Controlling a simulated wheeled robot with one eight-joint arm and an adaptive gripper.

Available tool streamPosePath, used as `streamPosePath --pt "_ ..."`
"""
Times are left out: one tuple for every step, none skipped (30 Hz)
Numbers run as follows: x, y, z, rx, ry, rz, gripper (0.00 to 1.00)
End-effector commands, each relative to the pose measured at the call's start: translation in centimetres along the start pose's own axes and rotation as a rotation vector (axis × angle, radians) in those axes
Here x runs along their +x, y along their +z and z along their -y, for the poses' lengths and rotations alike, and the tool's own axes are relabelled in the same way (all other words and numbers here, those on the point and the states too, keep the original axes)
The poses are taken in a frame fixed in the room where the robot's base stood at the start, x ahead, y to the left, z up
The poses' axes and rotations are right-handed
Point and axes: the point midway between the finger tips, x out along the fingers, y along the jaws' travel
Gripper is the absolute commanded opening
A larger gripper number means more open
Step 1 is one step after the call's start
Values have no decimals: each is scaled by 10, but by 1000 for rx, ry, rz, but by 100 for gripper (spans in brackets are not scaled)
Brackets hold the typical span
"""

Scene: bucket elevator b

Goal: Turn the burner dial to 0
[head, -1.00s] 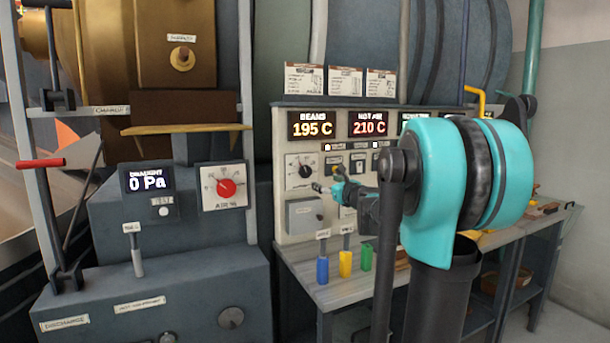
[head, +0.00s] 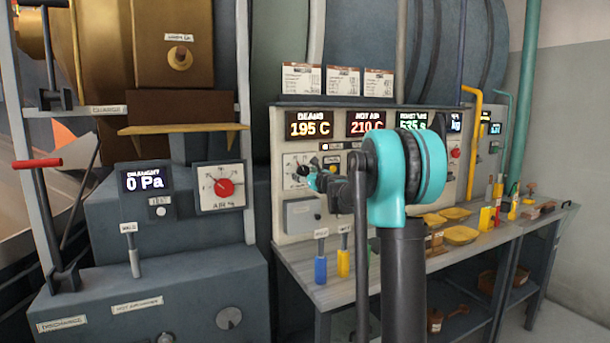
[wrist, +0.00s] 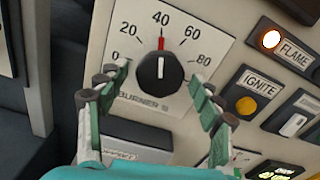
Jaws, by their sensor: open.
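The burner dial (wrist: 160,78) is a black knob on a white plate marked 0 to 80 in the wrist view. A red mark on its upper side points at about 40. In the head view the white dial plate (head: 291,160) is on the left of the control panel, partly hidden by my gripper. My gripper (head: 305,174) is open in front of the dial. In the wrist view its fingers (wrist: 160,84) stand left and right of the knob, with gaps on both sides. No contact shows.
An IGNITE button (wrist: 246,106) and a lit FLAME lamp (wrist: 271,39) are right of the dial. A grey box (head: 303,216) projects below it. The workbench (head: 300,262) holds colored-handled tools and yellow trays (head: 460,235). A red AIR dial (head: 224,187) is at left.

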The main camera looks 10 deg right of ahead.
Motion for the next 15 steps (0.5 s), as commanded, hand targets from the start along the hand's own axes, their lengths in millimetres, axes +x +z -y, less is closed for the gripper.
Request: streamPosePath --pt "1 0 0 0 0 0 66" --pt "1 0 0 0 0 0 66" --pt "1 0 0 0 0 0 66" --pt "1 0 0 0 0 0 66" --pt "1 0 0 0 0 0 66" --pt "1 0 0 0 0 0 66" --pt "1 0 0 0 0 0 66" --pt "1 0 0 0 0 0 65" --pt "1 0 0 0 0 0 60" --pt "1 0 0 0 0 0 56" --pt "1 0 0 0 0 0 52" --pt "1 0 0 0 0 0 47" --pt "1 0 0 0 0 0 43" --pt "1 0 0 0 0 0 40" --pt "1 0 0 0 0 0 35"
